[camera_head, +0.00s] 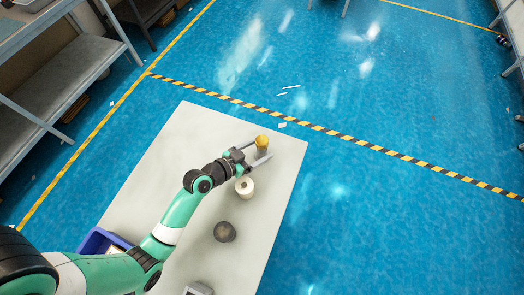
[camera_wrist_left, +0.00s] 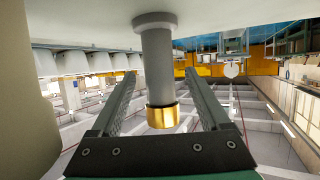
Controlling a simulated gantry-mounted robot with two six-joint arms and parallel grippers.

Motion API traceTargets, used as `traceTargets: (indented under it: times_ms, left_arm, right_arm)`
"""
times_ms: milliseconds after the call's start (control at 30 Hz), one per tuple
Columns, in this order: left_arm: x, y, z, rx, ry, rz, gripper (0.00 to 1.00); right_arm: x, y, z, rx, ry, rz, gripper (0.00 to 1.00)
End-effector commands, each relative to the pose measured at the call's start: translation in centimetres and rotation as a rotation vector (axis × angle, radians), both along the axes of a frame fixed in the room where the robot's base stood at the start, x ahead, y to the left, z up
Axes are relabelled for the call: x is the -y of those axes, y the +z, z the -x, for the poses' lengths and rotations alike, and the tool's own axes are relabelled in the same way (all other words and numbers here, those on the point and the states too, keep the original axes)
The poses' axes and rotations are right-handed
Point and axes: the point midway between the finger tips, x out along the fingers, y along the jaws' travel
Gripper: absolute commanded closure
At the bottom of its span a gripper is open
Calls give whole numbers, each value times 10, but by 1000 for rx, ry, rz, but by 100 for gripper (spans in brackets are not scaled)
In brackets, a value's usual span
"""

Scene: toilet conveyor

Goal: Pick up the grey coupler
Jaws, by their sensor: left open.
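The grey coupler (camera_head: 262,151) stands upright near the far end of the pale table (camera_head: 200,135), its gold end on top. In the left wrist view, which shows the scene upside down, the coupler (camera_wrist_left: 158,62) is a grey cylinder with a wider flange against the table and a gold band at its free end. My left gripper (camera_head: 259,152) is open, with one finger on each side of the coupler. Gaps show between the coupler and both fingers (camera_wrist_left: 160,78). My right gripper is not in view.
A cream, roll-like cylinder (camera_head: 245,188) stands close beside the left gripper and fills the left edge of the wrist view (camera_wrist_left: 25,90). A dark grey round piece (camera_head: 225,232), a grey block (camera_head: 198,289) and a blue bin (camera_head: 94,240) are nearer. The table's right strip is clear.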

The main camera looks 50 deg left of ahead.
Motion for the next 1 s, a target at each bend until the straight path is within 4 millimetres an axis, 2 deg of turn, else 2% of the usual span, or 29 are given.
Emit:
traceTargets:
  times_ms: [100, 333, 767, 1000]
  left_arm:
    - [1, -6, -13, 0, -1, 1, 21]
    - [0, -6, -14, -1, 0, 1, 21]
    - [0, -6, -14, -1, 0, 1, 98]
    - [0, -5, -14, 1, 0, 1, 100]
  right_arm:
    - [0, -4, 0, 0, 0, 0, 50]
    - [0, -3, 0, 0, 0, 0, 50]
    - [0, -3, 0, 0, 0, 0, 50]
    - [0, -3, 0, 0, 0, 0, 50]
